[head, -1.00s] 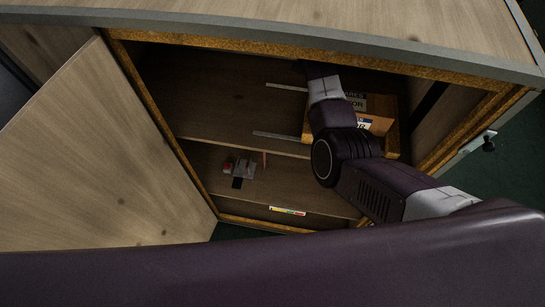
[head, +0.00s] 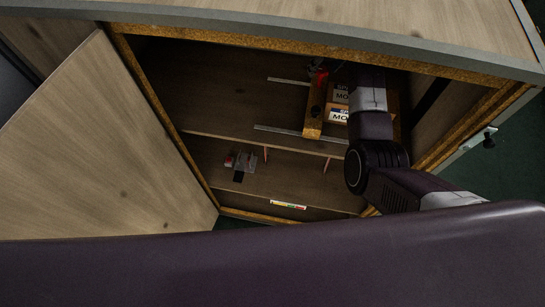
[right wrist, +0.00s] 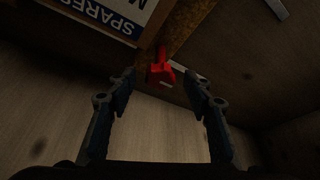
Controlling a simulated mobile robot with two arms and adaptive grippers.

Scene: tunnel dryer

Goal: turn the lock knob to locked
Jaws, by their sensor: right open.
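A small red knob or lever (right wrist: 161,72) shows in the right wrist view, beside the wooden edge of a labelled box. A red part (head: 321,77) also shows in the head view, inside the cabinet, left of my right arm; it looks like the same knob. My right gripper (right wrist: 159,79) is open and empty. Its two dark fingers stand to either side of the red knob in the picture, and the knob appears beyond the fingertips, not held. In the head view the cabinet's top edge and my arm hide most of this gripper. My left gripper is not in view.
The wooden cabinet (head: 300,45) has an open door (head: 95,150) on the left. A wooden box (head: 313,128) with labels stands on the upper shelf near metal strips (head: 290,131). Small items (head: 245,161) lie on the lower shelf. The upper shelf's left part is clear.

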